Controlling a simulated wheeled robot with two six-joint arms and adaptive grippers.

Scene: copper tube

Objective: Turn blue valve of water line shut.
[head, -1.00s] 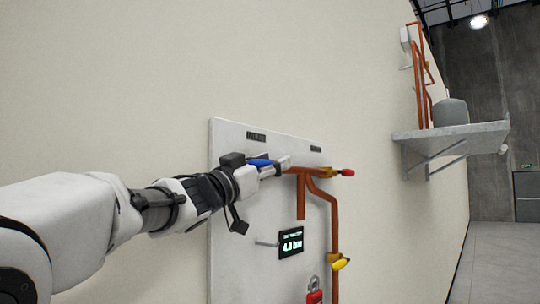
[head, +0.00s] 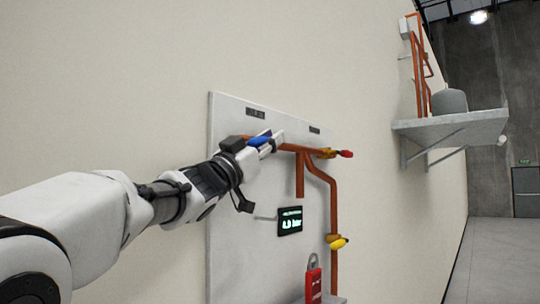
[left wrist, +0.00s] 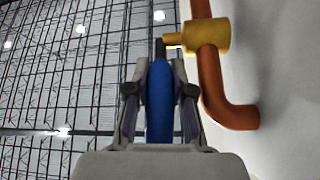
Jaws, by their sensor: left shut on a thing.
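My left gripper (head: 274,139) is shut on the blue valve handle (head: 259,141) at the upper part of the wall panel. In the left wrist view the blue handle (left wrist: 159,105) sits between the two fingers, running roughly parallel to the copper pipe in the picture. A dark tip of it reaches toward the brass valve body (left wrist: 208,36) on that pipe (left wrist: 211,85). In the head view the gripper hides most of this valve. My right gripper is in neither view.
The white panel (head: 235,265) also bears a red-handled valve (head: 346,154), a yellow-handled valve (head: 338,243), a pressure display (head: 290,221) reading about 4.0 bar, and a red padlock (head: 313,283). A grey shelf (head: 450,133) with a tank juts from the wall at right.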

